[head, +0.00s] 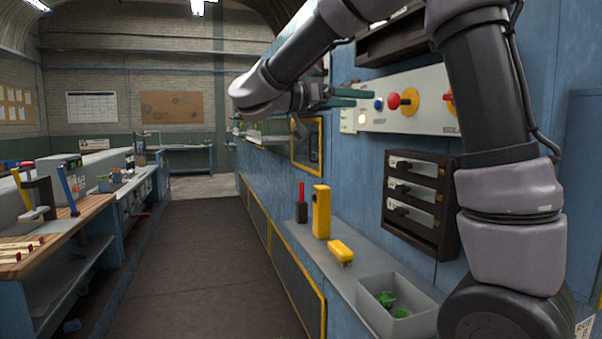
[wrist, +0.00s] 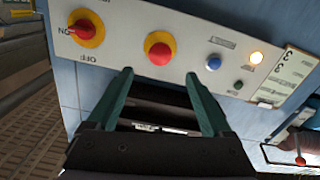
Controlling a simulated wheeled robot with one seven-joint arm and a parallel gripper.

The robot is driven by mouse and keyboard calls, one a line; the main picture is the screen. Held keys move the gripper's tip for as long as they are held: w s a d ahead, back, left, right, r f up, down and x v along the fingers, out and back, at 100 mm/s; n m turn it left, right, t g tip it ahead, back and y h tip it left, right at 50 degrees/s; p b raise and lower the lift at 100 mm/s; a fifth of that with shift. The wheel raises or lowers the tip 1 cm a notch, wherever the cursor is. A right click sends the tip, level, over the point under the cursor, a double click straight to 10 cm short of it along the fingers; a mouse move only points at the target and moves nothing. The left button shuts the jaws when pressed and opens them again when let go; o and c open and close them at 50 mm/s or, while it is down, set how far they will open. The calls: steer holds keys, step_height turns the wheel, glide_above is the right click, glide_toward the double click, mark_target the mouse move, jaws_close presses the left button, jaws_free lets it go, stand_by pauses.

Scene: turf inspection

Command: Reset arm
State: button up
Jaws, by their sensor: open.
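My gripper (head: 358,97) is raised in front of the blue wall, with its green fingers pointing at a pale control panel (head: 432,92). In the wrist view the fingers of my gripper (wrist: 158,74) are spread apart with nothing between them. Beyond the fingertips the panel (wrist: 130,55) carries a red push button on a yellow ring (wrist: 159,53), a red rotary switch (wrist: 82,29), a blue button (wrist: 214,63) and a lit lamp (wrist: 256,58). Whether the fingers touch the panel I cannot tell.
Below, a grey ledge (head: 352,278) holds a yellow upright device (head: 321,212), a yellow block (head: 341,251) and a grey bin (head: 378,316) with green pieces. A dark drawer rack (head: 450,168) hangs on the wall. A workbench (head: 62,228) stands left; the aisle floor (head: 195,270) is clear.

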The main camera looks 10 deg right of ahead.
steer(key=s+d+f+n+g+y, duration=0.3)
steer(key=s+d+f+n+y, duration=0.45)
steer(key=s+d, duration=0.4)
steer(key=s+a+f+n+t+y, duration=0.2)
steer(key=a+f+t+y, duration=0.4)
steer(key=y, duration=0.6)
steer(key=shift+s+a+f+t, duration=0.2)
steer(key=shift+s+a+t, duration=0.3)
steer(key=shift+a, duration=0.55)
steer(key=shift+s, duration=0.1)
